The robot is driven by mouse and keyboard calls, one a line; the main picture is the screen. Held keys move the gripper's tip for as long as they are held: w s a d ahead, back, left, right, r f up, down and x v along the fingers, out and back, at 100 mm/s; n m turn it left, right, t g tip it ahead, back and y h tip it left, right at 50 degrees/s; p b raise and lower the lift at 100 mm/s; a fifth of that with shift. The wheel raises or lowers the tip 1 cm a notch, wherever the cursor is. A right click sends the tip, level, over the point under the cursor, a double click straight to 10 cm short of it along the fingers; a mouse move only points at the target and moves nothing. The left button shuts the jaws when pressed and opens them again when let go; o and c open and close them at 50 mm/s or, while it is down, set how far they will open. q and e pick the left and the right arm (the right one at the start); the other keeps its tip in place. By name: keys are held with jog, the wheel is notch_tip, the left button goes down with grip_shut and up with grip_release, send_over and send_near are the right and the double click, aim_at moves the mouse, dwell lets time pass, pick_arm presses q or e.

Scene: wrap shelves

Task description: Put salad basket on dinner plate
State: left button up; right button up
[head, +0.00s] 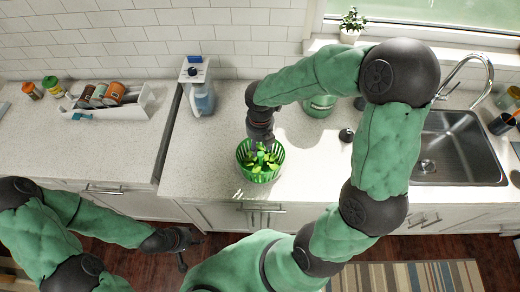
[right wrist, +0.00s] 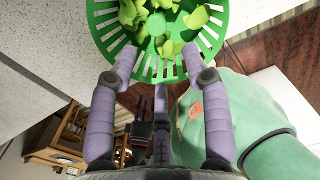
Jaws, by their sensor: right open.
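The green slatted salad basket (head: 247,172) stands on the white speckled counter near its front edge, with green leaves inside. It also fills the top of the right wrist view (right wrist: 222,15). My right gripper (head: 262,146) is over the basket from above in the head view. In the right wrist view its purple fingers (right wrist: 160,66) are spread, with tips at the basket's rim; I cannot tell whether they touch. My left gripper (head: 190,252) is low in front of the cabinets, empty, with its fingers apart. I see no dinner plate in either view.
A blue-grey pitcher appliance (head: 200,95) stands left of the basket at the back. A white caddy (head: 120,108) holds jars further left. A green canister (head: 319,106) stands behind my right arm. A sink (head: 455,150) lies right. The counter around the basket is clear.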

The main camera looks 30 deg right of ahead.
pick_arm(q)
jog(key=shift+r, duration=0.3)
pick_arm(e)
jog(key=shift+r, duration=2.2)
pick_arm(q)
jog(key=shift+s, duration=0.1)
pick_arm(e)
jog(key=shift+s, duration=0.1)
